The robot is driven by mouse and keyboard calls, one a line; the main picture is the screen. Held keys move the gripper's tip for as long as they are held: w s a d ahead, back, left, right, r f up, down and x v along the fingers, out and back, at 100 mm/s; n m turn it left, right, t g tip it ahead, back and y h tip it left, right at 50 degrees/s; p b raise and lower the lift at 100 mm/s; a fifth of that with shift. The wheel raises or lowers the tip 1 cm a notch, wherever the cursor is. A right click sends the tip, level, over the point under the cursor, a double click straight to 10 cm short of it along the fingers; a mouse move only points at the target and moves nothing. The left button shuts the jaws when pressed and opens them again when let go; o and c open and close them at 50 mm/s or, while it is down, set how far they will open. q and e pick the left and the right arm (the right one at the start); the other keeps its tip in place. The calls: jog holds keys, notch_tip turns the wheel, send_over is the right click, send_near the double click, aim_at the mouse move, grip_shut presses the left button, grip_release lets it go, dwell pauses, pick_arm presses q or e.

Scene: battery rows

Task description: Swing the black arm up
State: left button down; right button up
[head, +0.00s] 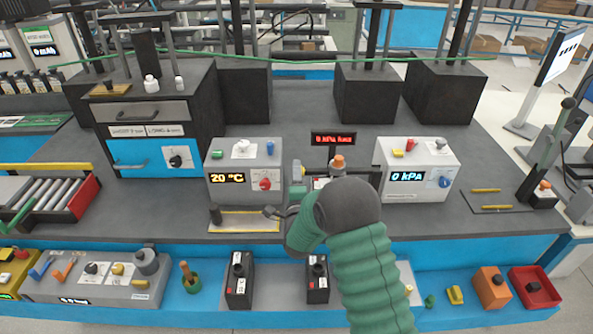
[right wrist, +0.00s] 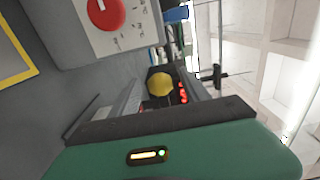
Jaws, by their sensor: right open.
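A black arm (head: 554,145) with a dark round knob leans up and to the right from a black base (head: 543,198) at the right of the bench. The frames do not settle whether this is the named arm. My green sleeve and dark joint hide part of the bench's middle. In the right wrist view, a yellow round knob (right wrist: 160,84) shows between the open fingers; contact cannot be told. My left gripper is out of view.
The 20 °C box (head: 244,166) and the 0 kPa box (head: 415,170) flank a red-lit display (head: 333,139). A yellow-edged tray (head: 250,224) lies at the front. Several small items stand on the blue front ledge.

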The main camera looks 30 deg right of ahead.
jog(key=shift+x, duration=0.95)
jog(key=shift+w+d+f, duration=0.1)
jog(key=shift+d+f, duration=0.2)
jog(key=shift+d, duration=0.55)
jog(key=shift+a+r, duration=0.15)
jog(key=shift+a, duration=0.35)
jog(key=c, duration=0.9)
grip_shut()
jog(key=shift+d, duration=0.1)
